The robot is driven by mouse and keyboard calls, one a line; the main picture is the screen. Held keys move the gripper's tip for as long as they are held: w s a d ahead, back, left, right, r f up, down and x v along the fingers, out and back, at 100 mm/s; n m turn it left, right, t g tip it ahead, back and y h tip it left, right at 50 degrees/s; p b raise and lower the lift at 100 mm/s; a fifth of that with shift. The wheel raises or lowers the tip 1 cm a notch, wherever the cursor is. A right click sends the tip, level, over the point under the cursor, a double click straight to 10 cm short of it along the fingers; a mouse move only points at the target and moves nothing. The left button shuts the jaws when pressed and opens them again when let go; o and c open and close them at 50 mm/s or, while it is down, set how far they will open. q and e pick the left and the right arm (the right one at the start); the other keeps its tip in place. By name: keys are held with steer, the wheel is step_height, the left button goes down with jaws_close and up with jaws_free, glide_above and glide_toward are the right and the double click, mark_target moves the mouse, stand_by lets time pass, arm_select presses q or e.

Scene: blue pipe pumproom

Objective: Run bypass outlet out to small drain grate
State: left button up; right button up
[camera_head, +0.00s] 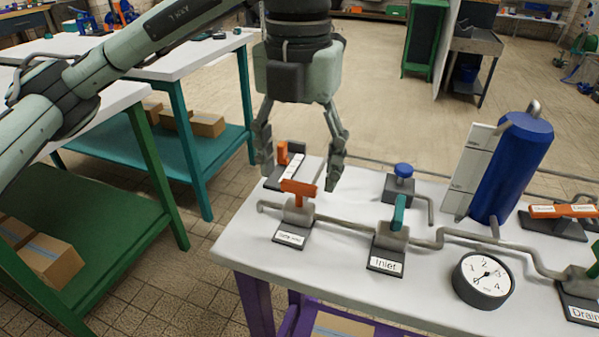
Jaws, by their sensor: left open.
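My left gripper (299,178) points down over the left end of the white pump table, fingers spread and empty. An orange valve handle (299,188) shows just below and between the fingertips; I cannot tell whether they touch it. Its valve has a label (289,238) too small to read. A grey pipe's open end (262,206) sticks out left of this valve; whether it is the bypass outlet is unclear. Another orange handle (282,153) with a white label stands behind, partly hidden by the left finger. I cannot make out a drain grate. My right gripper is not in view.
On the white table (345,265) stand a teal-handled Inlet valve (399,214), a blue knob (403,170), a dial gauge (484,279), a blue tank (511,167) and a Drain valve (583,284). Green-legged and teal-legged benches (172,145) stand left. Tiled floor (188,272) lies between.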

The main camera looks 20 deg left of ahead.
arm_select(q)
steer(key=shift+f, duration=0.85)
steer(key=shift+w, duration=0.1)
steer(key=c, duration=1.1)
steer(key=shift+c, duration=0.3)
